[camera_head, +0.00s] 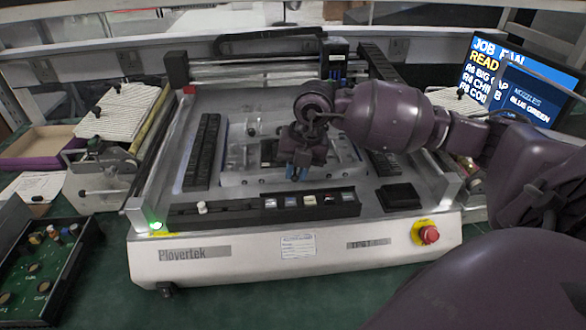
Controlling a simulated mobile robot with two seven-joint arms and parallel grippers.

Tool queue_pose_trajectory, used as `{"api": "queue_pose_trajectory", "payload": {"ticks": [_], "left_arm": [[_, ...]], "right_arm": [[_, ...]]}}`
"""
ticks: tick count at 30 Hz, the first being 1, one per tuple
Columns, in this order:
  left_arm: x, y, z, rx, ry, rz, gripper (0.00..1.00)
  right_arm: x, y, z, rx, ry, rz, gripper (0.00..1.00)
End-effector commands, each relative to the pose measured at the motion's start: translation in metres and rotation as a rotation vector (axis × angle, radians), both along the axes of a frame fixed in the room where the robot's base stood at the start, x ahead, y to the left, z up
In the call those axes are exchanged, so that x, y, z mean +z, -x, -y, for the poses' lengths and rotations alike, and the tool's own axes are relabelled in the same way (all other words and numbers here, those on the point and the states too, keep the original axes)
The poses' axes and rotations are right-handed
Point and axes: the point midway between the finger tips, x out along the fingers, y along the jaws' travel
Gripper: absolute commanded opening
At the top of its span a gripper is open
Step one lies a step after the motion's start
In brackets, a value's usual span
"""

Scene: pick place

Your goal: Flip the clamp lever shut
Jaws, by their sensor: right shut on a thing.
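My right gripper (298,172) reaches in from the right over the middle of the bench machine (230,262). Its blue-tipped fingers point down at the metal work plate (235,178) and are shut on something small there. That thing is mostly hidden by the fingers and wrist. Its place at the clamp fixture fits the clamp lever, but I cannot make out its shape or angle. My left gripper is out of view.
A black strip (290,203) with several small blocks lies just in front of the gripper. A red stop button (428,235) is at the front right. A circuit-board tray (40,265) stands at the left, and a screen (520,80) at the back right.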

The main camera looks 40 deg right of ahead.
Motion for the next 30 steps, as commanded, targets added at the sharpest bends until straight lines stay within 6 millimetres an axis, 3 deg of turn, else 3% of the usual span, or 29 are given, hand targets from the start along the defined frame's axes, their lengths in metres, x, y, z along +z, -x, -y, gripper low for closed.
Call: {"api": "queue_pose_trajectory", "payload": {"ticks": [10, 25, 26, 28, 30], "left_arm": [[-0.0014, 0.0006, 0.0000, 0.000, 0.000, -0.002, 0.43], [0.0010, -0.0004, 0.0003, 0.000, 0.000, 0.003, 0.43], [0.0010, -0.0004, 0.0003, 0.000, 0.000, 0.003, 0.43], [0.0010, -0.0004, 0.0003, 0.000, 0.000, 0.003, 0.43], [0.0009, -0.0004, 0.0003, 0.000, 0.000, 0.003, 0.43]], "right_arm": [[-0.0001, 0.0027, 0.0049, 0.141, -0.001, 0.001, 0.00], [0.0003, 0.0032, 0.0057, 0.162, 0.000, 0.000, 0.00], [0.0003, 0.0032, 0.0056, 0.162, 0.000, 0.000, 0.23], [0.0003, 0.0032, 0.0057, 0.162, 0.000, 0.000, 0.34], [0.0003, 0.0032, 0.0057, 0.162, 0.000, 0.000, 0.34]]}}
